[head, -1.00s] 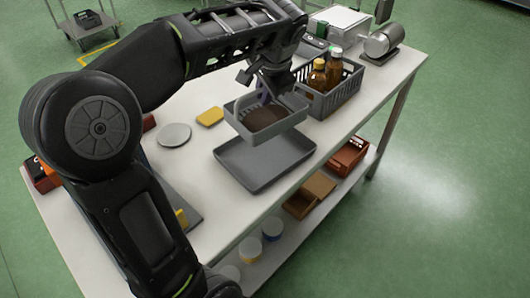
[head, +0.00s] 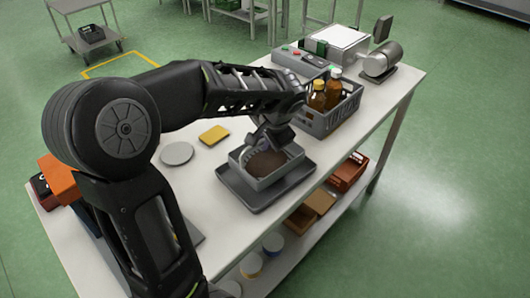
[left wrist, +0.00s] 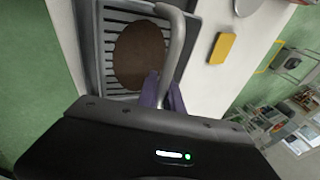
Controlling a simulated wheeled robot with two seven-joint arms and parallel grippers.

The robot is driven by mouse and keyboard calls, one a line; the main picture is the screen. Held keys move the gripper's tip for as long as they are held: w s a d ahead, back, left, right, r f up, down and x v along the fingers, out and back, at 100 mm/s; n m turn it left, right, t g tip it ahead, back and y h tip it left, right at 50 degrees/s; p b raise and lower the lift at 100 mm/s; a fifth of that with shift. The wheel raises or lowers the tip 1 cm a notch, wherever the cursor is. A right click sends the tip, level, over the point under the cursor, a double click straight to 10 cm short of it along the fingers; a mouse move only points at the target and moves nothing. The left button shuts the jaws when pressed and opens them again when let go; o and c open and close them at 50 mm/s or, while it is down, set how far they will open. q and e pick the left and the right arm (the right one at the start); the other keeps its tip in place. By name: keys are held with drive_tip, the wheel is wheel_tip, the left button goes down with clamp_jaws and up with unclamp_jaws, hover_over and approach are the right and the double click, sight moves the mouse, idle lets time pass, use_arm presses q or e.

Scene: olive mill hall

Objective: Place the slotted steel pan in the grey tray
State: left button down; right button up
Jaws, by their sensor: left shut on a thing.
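The slotted steel pan (head: 285,173) is a grey rectangular pan with a brown round patch (head: 266,164) inside. In the head view it sits within the outline of the grey tray (head: 262,200), level and low. Whether its base touches the tray floor is hard to tell. My left gripper (head: 268,140) is above the pan's far side and shut on its handle. The left wrist view shows the pan's slots (left wrist: 112,55) and its curved grey handle (left wrist: 176,40) between the purple fingertips (left wrist: 162,92). My right gripper is in neither view.
A grey crate (head: 335,118) with two brown bottles (head: 325,93) stands just behind the tray. A yellow block (head: 214,135) and a grey disc (head: 177,153) lie to the left. A scale-like device (head: 300,62) and a metal cylinder (head: 382,58) are at the far end.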

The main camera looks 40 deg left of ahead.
sight(263, 157)
use_arm(q)
drive_tip(key=shift+f, duration=1.8)
drive_tip(key=shift+f, duration=0.2)
drive_tip(key=c, duration=1.5)
unclamp_jaws()
drive_tip(key=shift+r, duration=0.1)
drive_tip(key=v, duration=1.2)
drive_tip(key=shift+r, duration=0.1)
